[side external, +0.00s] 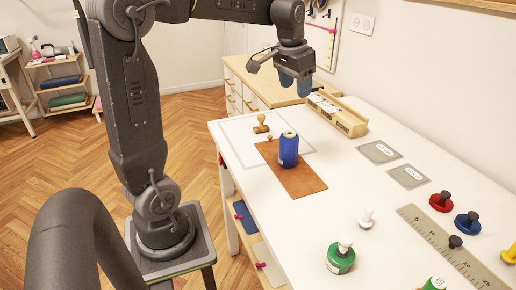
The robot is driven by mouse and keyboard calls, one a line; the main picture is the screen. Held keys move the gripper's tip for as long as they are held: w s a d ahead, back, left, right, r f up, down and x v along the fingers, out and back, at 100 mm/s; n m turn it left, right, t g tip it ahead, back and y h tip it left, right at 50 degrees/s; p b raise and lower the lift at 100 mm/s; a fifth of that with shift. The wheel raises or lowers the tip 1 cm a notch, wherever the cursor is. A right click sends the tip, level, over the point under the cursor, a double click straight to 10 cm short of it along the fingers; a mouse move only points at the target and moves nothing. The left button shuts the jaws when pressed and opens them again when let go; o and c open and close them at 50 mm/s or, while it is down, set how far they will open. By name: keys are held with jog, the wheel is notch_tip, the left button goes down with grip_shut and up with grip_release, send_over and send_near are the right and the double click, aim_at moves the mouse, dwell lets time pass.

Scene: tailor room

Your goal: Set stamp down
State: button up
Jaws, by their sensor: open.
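A wooden stamp (261,125) with a knobbed handle stands upright on a white sheet (235,131) at the far left of the white table. My gripper (295,83) is open and empty, with bluish fingertips pointing down. It is raised above the back of the table, to the right of the stamp in the picture and clear of it.
A wooden tray (345,122) stands by the wall, behind the leather. Two grey pads (379,152) lie right of it. A ruler (450,243), coloured pegs (441,201), a white peg (367,218) and a green bottle (341,260) occupy the front right.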

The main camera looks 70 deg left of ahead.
jog(key=s+d+f+m+t+h, duration=0.1)
jog(key=s+d+f, duration=0.4)
jog(key=s+d, duration=1.1)
jog(key=shift+s+d+m+t, duration=0.4)
jog(key=shift+m+t, duration=0.2)
jog(key=shift+t, duration=0.4)
